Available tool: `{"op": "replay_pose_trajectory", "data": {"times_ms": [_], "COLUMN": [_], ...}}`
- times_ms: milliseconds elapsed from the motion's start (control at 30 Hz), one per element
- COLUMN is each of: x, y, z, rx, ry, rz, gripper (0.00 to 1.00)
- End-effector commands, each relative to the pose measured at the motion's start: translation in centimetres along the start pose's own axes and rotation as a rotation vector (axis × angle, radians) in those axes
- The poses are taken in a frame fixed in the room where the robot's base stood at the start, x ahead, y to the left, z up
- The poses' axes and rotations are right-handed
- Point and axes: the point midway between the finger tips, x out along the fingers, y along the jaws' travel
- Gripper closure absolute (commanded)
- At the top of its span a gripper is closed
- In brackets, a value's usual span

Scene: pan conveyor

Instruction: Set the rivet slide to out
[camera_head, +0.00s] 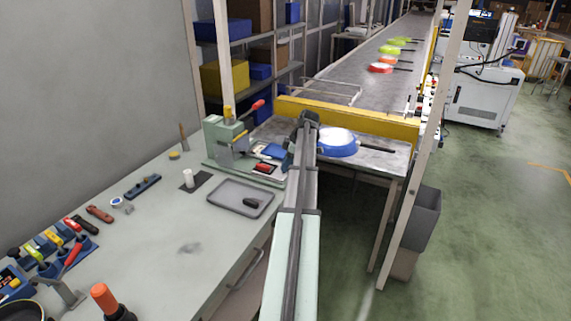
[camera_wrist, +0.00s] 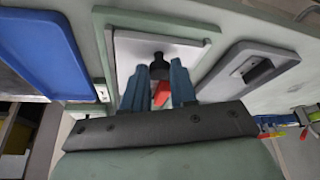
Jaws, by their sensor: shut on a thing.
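The rivet slide seems to be the small red and black handle on a white plate with a green edge. In the wrist view its red part (camera_wrist: 161,94) shows between the two blue fingers of my gripper (camera_wrist: 163,76), which are shut on it. A black rounded part (camera_wrist: 174,53) lies just beyond the fingertips. In the head view a red piece (camera_head: 263,167) shows on the plate at the foot of the green press (camera_head: 225,135). My gripper (camera_head: 287,160) is partly hidden behind my arm there. I cannot tell which end of its travel the slide is at.
A grey tray (camera_head: 217,200) with a black piece is close in front of the plate. A blue pan (camera_head: 338,142) stands right of my arm at the conveyor's end (camera_head: 385,156). The press's red-handled lever (camera_head: 258,104) rises behind. The bench middle (camera_head: 140,245) is clear.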

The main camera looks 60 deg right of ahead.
Motion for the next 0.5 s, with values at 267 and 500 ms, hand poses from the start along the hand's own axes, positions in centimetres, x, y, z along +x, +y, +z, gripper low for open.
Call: {"op": "replay_pose_trajectory", "data": {"times_ms": [267,500], "x": [-0.13,-0.70], "y": [-0.20,-0.11], "z": [0.43,0.33], "rx": [0.005,0.004], "ry": [-0.008,-0.007], "rz": [-0.003,-0.002], "gripper": [0.62,0.62]}}
